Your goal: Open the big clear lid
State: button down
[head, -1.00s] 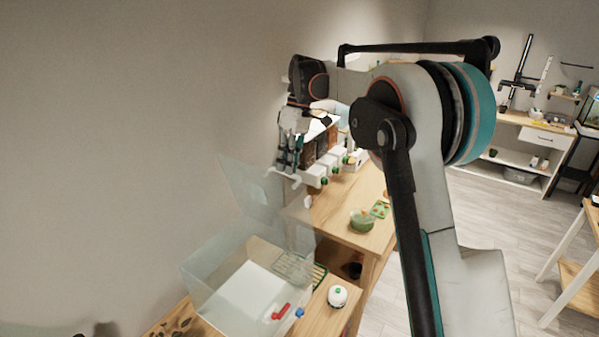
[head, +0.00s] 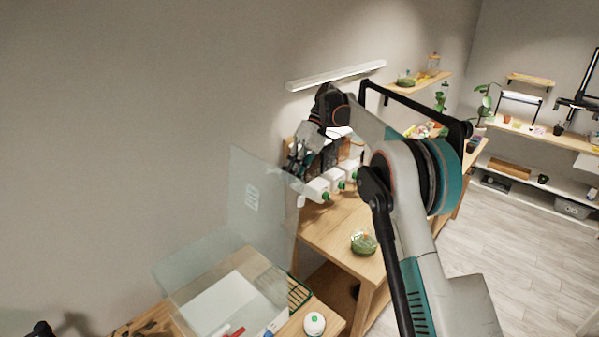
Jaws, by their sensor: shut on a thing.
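The big clear lid (head: 262,200) stands raised, close to upright, above the back of a clear box (head: 185,285). A small pale label shows on it. My gripper (head: 294,166) is at the lid's upper right edge, with its fingers pointing down and shut on the lid near its white handle (head: 296,186). The exact contact is small and partly hidden by the fingers. The box below is open at the top, with a white sheet and a few small red and blue items in it.
White bottles with green caps (head: 318,190) stand just right of my gripper. A green bowl (head: 363,241) sits on the wooden bench (head: 330,232). A white round pot (head: 314,323) and a green rack (head: 299,292) are beside the box. The wall is close behind.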

jog(key=shift+w+f, duration=0.15)
jog(key=shift+w, duration=0.05)
jog(key=c, duration=1.8)
grip_release()
jog(key=shift+w, duration=0.15)
jog(key=shift+c, duration=0.2)
jog(key=shift+o, duration=0.8)
jog(key=shift+w+a+f, duration=0.1)
jog(key=shift+w+f, duration=0.15)
jog(key=shift+w, duration=0.25)
jog(key=shift+s+r, duration=0.2)
notch_tip(320, 180, up, 10)
jog(key=shift+s, duration=0.1)
